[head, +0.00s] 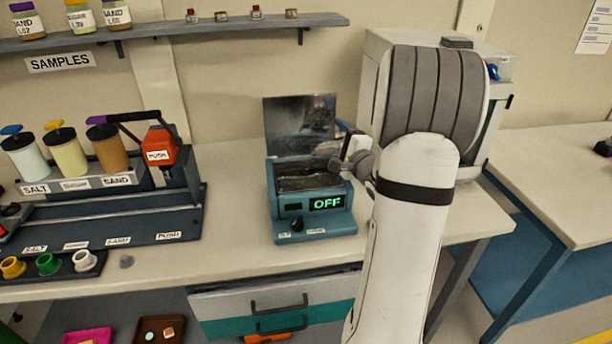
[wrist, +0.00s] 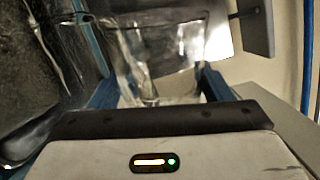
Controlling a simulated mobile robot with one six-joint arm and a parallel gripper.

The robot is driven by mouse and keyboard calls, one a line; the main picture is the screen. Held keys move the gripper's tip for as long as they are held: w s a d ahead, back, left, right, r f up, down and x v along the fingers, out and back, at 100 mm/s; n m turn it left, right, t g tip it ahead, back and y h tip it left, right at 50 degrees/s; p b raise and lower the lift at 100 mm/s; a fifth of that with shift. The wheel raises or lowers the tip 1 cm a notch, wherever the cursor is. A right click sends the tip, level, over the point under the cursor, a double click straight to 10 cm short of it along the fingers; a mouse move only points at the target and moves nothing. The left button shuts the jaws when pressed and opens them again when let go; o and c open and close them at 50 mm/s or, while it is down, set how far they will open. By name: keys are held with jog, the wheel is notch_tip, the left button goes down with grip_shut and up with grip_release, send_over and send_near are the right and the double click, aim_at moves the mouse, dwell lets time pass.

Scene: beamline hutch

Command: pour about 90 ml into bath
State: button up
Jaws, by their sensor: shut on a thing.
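The bath (head: 312,205) is a teal box on the bench with its lid (head: 298,122) raised and its display reading OFF. Its open top shows a dark, shiny inside. My gripper is at the bath's right rear, mostly hidden behind my own arm in the head view. In the wrist view my gripper (wrist: 158,88) is shut on a clear glass-like vessel (wrist: 165,45), which looks tilted. Dark, glossy surfaces fill the left of that view. The liquid level and any stream cannot be made out.
A dispenser rack (head: 90,185) with salt and sand jars stands left on the bench. A grey-white cabinet (head: 385,52) stands behind my arm. A shelf (head: 180,32) runs above. Bench (head: 215,240) is clear left of the bath.

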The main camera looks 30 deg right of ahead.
jog(key=shift+a+r, duration=0.1)
jog(key=shift+r, duration=0.05)
jog(key=shift+d+r+p, duration=0.1)
jog(key=shift+d+p, duration=0.2)
jog(key=shift+p, duration=0.15)
jog(key=shift+d+m+p, duration=0.35)
jog(key=shift+m+p, duration=0.05)
jog(key=shift+p, duration=0.65)
jog(key=shift+d+f+m, duration=0.35)
jog(key=shift+f+m, duration=0.1)
jog(key=shift+m, duration=0.05)
jog(key=shift+m+b, duration=0.35)
jog(key=shift+m, duration=0.05)
jog(key=shift+a+r, duration=0.1)
jog(key=shift+r, duration=0.1)
jog(key=shift+m, duration=0.5)
jog(key=shift+r+m, duration=0.35)
jog(key=shift+m, duration=0.95)
